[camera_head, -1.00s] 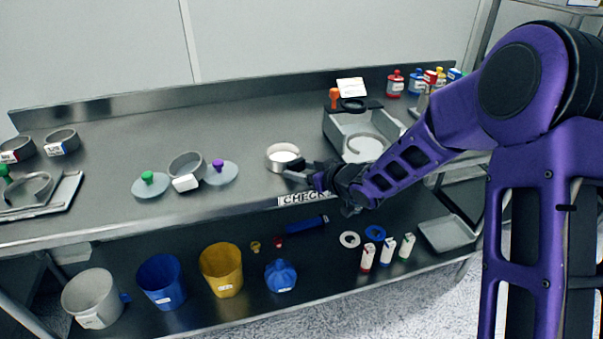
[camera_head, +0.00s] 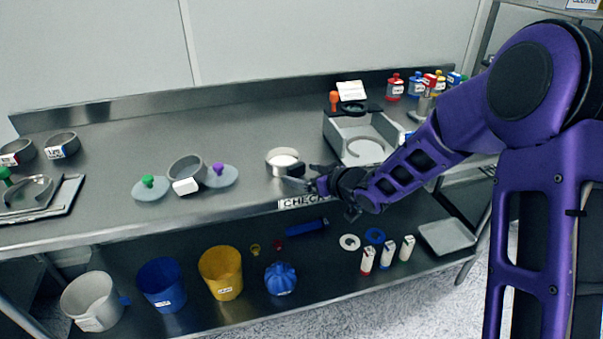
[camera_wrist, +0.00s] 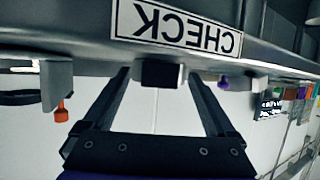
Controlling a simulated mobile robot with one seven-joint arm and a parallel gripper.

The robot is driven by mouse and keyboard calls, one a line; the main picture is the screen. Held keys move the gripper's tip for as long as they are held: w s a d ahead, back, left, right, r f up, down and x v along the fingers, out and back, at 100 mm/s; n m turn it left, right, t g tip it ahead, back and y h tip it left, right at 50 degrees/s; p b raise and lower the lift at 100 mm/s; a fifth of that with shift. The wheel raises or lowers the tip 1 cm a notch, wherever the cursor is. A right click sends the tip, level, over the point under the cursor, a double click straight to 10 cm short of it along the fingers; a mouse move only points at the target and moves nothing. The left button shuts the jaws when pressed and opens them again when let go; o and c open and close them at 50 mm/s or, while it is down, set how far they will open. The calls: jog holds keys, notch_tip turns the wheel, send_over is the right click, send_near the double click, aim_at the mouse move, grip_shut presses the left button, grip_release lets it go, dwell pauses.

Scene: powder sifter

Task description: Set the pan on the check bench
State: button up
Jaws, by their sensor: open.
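The pan (camera_head: 271,166) is a round, shallow metal dish with pale material inside. It stands upright on the check bench (camera_head: 240,192), near the front edge above the CHECK label (camera_head: 303,201). My gripper (camera_head: 297,181) is open at the pan's front right side, low over the bench edge. In the wrist view, which is upside down, the two fingers stand apart on either side of a small dark block (camera_wrist: 161,74), apparently the pan's grip. The CHECK label also shows there (camera_wrist: 177,27). The rest of the pan is hidden in that view.
Left of the pan are a ring sieve (camera_head: 186,168) and lids with a purple knob (camera_head: 218,174) and a green knob (camera_head: 150,186). A grey open-topped box (camera_head: 345,150) stands to the right. Bins and small items fill the lower shelf. The bench behind the pan is clear.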

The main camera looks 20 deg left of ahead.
jog(key=p+v, duration=0.1)
jog(key=v, duration=1)
jog(key=shift+p, duration=0.35)
jog(key=shift+w, duration=0.1)
